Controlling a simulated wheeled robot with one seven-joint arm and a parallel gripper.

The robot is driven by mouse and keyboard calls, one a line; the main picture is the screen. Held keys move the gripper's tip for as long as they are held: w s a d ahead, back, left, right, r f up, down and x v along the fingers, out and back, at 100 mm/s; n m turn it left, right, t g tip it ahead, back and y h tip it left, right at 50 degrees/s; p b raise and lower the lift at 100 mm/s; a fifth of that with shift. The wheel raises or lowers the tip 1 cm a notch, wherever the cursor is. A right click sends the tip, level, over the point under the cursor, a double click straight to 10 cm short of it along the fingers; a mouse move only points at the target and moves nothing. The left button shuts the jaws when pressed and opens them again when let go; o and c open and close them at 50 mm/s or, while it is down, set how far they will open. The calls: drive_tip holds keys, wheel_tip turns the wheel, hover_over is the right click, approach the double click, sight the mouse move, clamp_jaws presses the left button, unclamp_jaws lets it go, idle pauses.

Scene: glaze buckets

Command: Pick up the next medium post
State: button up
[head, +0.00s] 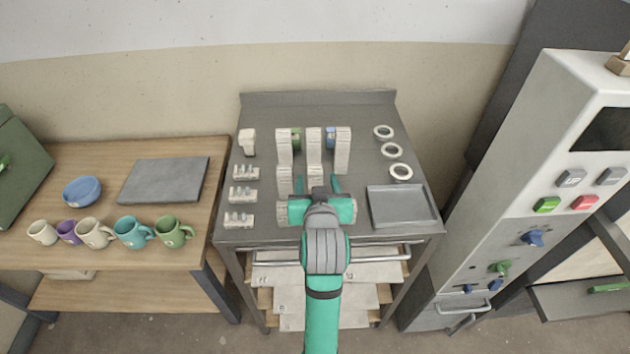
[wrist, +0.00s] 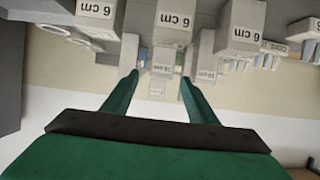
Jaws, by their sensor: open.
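Pale posts stand in rows on the grey metal table. A tall back post (head: 342,150) and another tall back post (head: 314,145) stand beyond shorter front posts, one at front left (head: 284,180). Which are medium I cannot tell for sure. In the wrist view, a near post (wrist: 168,20) and another post (wrist: 243,35) carry labels that seem to read 6 cm; smaller labels are too small to read surely. My gripper (head: 323,186) is open over the front of the table, fingers apart and empty; it (wrist: 160,75) hides part of the front row.
Small slotted pieces (head: 244,195) line the left edge. A wooden table (head: 120,260) at left holds several mugs (head: 95,232). A control cabinet (head: 515,200) stands at right.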

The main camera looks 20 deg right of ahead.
sight(315, 175)
drive_tip(key=shift+x, duration=3.25)
drive_tip(key=shift+r, duration=0.1)
drive_tip(key=shift+c, duration=0.7)
drive_tip(key=shift+a, duration=0.1)
clamp_jaws()
drive_tip(key=shift+r, duration=0.1)
